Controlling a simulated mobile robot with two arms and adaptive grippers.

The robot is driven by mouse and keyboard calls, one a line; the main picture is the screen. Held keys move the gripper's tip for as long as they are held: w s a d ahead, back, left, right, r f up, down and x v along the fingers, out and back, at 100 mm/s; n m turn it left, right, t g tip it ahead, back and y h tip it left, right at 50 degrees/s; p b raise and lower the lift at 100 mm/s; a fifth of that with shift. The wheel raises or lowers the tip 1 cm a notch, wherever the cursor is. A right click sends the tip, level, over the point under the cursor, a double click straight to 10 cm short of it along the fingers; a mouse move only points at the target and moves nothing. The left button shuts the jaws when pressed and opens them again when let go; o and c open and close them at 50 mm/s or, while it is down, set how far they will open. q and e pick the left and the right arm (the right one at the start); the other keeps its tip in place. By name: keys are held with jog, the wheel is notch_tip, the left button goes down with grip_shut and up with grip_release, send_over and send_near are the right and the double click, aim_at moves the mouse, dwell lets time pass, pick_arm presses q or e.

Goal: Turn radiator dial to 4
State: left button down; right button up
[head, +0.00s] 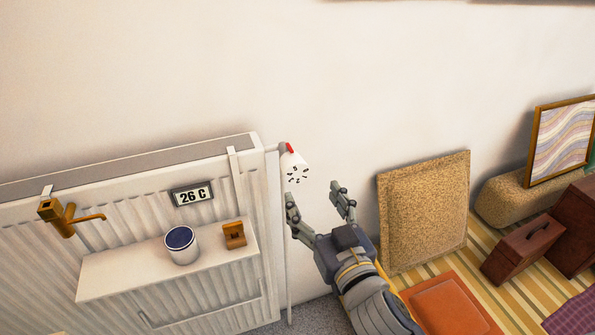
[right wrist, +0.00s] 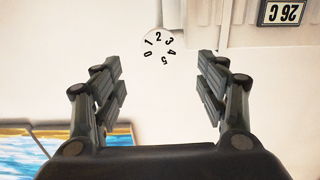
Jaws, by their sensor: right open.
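The radiator dial (head: 294,168) is a white knob with a red mark at its upper end, at the right end of the white radiator (head: 258,190). In the right wrist view the dial (right wrist: 159,48) shows the numbers 0 to 5 in an arc. I cannot tell which number it is set to. My right gripper (head: 315,192) is open and empty, just below and right of the dial in the head view. In the wrist view the dial lies between and a little beyond the fingers of the right gripper (right wrist: 158,66), with no contact visible. My left gripper is not in view.
A shelf (head: 110,270) on the radiator holds a blue-topped tin (head: 182,248) and a small wooden block (head: 234,235). A "26 C" display (head: 192,195) is above. A thin pipe (head: 287,270) runs down below the dial.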

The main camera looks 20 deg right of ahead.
aim_at(298, 172)
jog(key=w+p, duration=0.2)
jog(key=w, duration=0.6)
jog(key=shift+w+a, duration=0.1)
jog(key=shift+w, duration=0.85)
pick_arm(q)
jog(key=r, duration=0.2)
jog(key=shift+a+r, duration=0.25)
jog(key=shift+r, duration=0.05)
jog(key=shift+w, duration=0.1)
pick_arm(e)
jog(key=shift+s, duration=0.1)
jog(key=c, duration=1)
